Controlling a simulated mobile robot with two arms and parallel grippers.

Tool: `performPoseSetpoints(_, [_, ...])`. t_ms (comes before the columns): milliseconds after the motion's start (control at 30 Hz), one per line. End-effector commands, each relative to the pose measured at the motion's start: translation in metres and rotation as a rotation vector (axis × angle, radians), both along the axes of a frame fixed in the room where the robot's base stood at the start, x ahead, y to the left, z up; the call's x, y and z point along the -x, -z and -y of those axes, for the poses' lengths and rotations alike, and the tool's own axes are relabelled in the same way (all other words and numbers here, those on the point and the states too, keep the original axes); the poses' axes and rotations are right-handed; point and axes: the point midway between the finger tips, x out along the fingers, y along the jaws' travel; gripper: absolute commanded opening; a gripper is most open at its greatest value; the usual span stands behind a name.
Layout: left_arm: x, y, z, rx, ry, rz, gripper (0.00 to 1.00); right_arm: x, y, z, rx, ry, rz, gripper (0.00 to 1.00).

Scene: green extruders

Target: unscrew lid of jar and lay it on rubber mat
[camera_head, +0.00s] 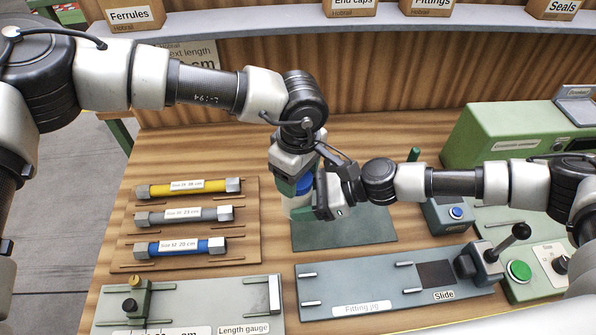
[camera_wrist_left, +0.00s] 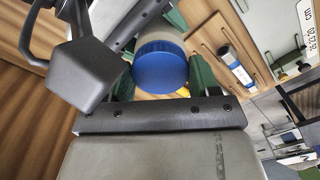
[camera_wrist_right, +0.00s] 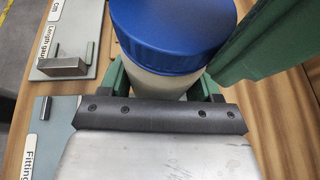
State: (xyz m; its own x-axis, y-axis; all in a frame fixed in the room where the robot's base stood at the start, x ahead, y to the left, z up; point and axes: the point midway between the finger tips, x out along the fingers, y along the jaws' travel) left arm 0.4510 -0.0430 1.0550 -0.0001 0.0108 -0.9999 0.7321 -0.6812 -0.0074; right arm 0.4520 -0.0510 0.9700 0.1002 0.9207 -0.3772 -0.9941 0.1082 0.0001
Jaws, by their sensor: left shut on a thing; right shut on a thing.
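The jar (camera_head: 298,204) has a pale body and a blue lid (camera_head: 305,183); it stands upright near the left edge of the dark green rubber mat (camera_head: 355,230). Whether it rests on the mat or is lifted is hidden. My right gripper (camera_wrist_right: 165,85) is shut on the jar's body, below the lid. My left gripper (camera_wrist_left: 160,75) comes from above and is shut on the blue lid, which shows between its green fingers. The lid sits on the jar, with no clear gap in the right wrist view (camera_wrist_right: 172,35). The grippers hide part of the jar in the head view.
A wooden rack (camera_head: 143,210) with yellow, grey and blue rods lies to the left. The length gauge (camera_head: 215,295) and a grey fitting plate (camera_head: 385,287) lie in front. Most of the mat is bare.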

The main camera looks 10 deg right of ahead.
Motion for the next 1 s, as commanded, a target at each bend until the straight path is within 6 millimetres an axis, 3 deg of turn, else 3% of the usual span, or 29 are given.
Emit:
performPoseSetpoints(500, [-0.0038,-0.002,0.0024,0.008,-0.98,0.01,0.33,0.0031,-0.0013,-0.0032,-0.004,-0.012,0.001,0.0])
performPoseSetpoints(667, [-0.0045,-0.0022,0.0021,0.008,-1.108,0.012,0.33,0.0036,-0.0013,-0.0035,-0.005,-0.014,0.0,0.0])
performPoseSetpoints(967, [-0.005,-0.0026,0.0023,0.01,-1.12,0.015,0.33,0.0046,-0.0013,-0.0042,-0.006,-0.017,0.0,0.0])
performPoseSetpoints(1000, [-0.0051,-0.0026,0.0023,0.011,-1.119,0.014,0.67,0.0047,-0.0014,-0.0043,-0.006,-0.017,0.0,0.0])
